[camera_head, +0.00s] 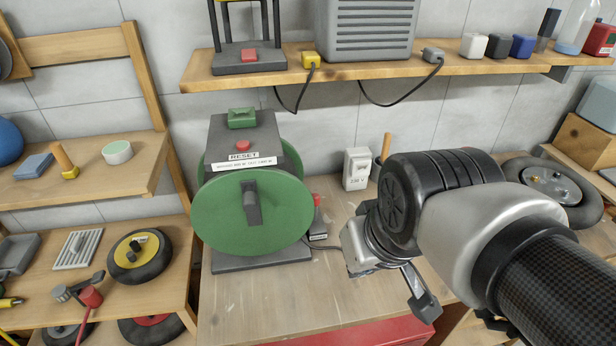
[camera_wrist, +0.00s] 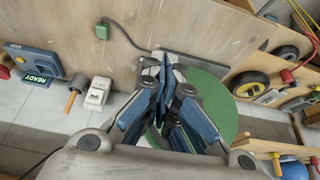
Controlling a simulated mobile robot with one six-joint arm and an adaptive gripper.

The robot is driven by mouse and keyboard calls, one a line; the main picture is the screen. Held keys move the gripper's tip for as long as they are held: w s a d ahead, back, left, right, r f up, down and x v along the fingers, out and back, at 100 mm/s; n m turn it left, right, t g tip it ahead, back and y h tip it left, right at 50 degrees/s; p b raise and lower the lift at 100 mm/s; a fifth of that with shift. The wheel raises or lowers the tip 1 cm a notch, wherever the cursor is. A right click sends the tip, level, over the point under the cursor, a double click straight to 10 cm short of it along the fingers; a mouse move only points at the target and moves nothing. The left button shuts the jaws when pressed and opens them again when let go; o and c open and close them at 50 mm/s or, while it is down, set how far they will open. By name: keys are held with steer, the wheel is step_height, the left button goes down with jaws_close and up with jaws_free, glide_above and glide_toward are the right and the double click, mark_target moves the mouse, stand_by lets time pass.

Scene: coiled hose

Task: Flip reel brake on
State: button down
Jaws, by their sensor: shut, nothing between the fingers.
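The green reel (camera_head: 240,212) stands on the wooden bench, with a grey housing, a dark handle on its face, a RESET label, a red button (camera_head: 243,145) and a green block (camera_head: 241,118) on top. A small red-topped part (camera_head: 317,202) stands at the reel's right side; I cannot tell whether it is the brake or how it is set. In the wrist view, the reel's green disc (camera_wrist: 215,105) is partly hidden behind my gripper (camera_wrist: 164,66), whose fingers are together and empty.
A white 230 V box (camera_head: 356,168) stands behind on the bench. A shelf (camera_head: 390,68) with a grey unit and hanging cables crosses above. Wheels (camera_head: 140,255) and tools lie on the left shelves. A red edge (camera_head: 370,335) lies at the front. The bench before the reel is clear.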

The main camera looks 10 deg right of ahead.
steer(key=w+f+p, duration=0.1)
steer(key=w+f, duration=0.1)
steer(key=w, duration=1.2)
steer(key=w+f+n+t, duration=0.1)
steer(key=w+f, duration=0.1)
steer(key=w, duration=1.3)
steer(key=shift+d+f+p, duration=0.25)
steer(key=shift+f+p, duration=0.1)
steer(key=shift+p, duration=0.05)
steer(key=shift+w, duration=0.1)
steer(key=b+x, duration=0.3)
steer(key=x, duration=0.7)
steer(key=shift+a, duration=0.15)
